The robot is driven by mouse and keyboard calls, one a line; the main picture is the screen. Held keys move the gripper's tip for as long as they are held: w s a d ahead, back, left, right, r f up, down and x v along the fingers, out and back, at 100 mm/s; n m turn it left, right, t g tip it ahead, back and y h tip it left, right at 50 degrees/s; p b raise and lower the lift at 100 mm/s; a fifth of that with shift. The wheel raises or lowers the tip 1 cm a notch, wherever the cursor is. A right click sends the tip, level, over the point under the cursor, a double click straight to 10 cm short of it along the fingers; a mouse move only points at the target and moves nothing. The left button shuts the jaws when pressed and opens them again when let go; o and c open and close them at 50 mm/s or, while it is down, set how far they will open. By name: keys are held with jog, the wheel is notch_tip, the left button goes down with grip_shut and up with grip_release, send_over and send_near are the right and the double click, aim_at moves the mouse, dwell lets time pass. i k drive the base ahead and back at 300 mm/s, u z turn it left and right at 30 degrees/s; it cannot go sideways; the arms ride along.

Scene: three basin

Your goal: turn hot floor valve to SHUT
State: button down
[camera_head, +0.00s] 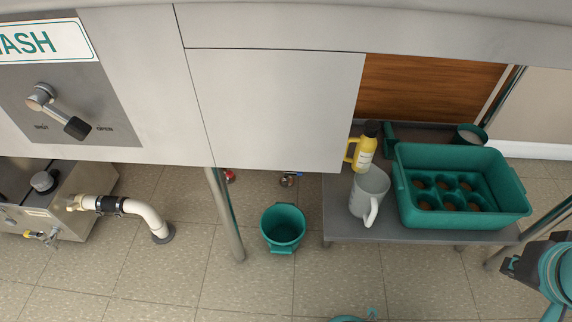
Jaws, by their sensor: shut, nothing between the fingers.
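A small red-handled valve (229,176) sits low near the floor under the basin front, just right of a metal leg. I take it for the hot floor valve. The panel edge partly covers it, and it is too small to read its handle position or any label. A second small metal valve with a bit of blue (290,179) is to its right. My gripper (511,266) is at the far right edge, shut and empty, well away from both valves.
A teal bucket (283,228) stands on the floor in front of the valves. The metal leg (226,215) is beside them. A low shelf (345,225) holds a pitcher, yellow bottle and teal crate. A WASH panel lever (60,112) points toward OPEN. A white pipe (145,211) is left.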

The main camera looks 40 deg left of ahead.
aim_at(229, 173)
jog(key=z, duration=0.5)
jog(key=k, duration=1.05)
jog(key=u, duration=1.1)
